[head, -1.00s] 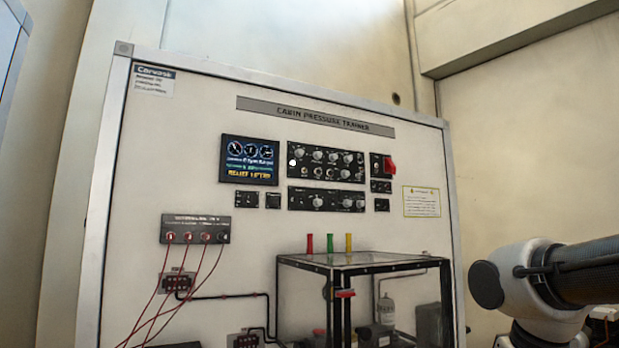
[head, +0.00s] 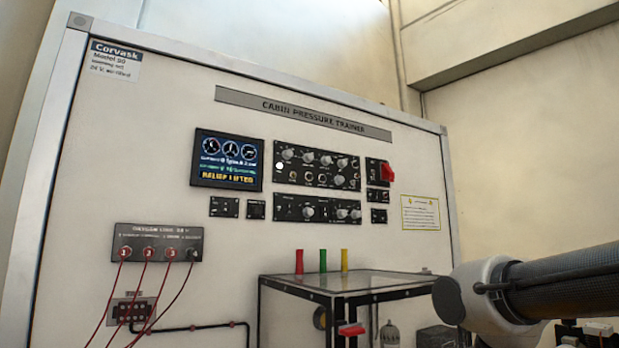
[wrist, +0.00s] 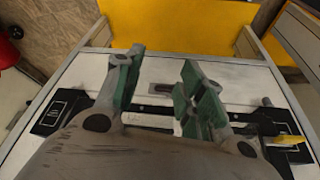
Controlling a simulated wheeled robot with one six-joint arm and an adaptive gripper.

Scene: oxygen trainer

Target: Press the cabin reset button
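The cabin pressure trainer panel (head: 310,112) stands upright ahead in the head view. It carries a screen (head: 226,160) with round gauges and yellow text, an upper black control panel (head: 316,166) with several knobs, and a lower black control panel (head: 317,209). Small black modules sit below the screen and at the right. I cannot tell which control is the cabin reset button. My gripper (wrist: 158,88) shows in the wrist view with its green-padded fingers apart and nothing between them. It is outside the head view, away from the panel; my arm shows there at the lower right.
A glass-topped box (head: 345,283) with a black frame stands before the panel's lower part, with red, green and yellow pieces on top. A socket block (head: 158,244) with red leads is at the left. A red switch (head: 387,172) sits right of the knobs.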

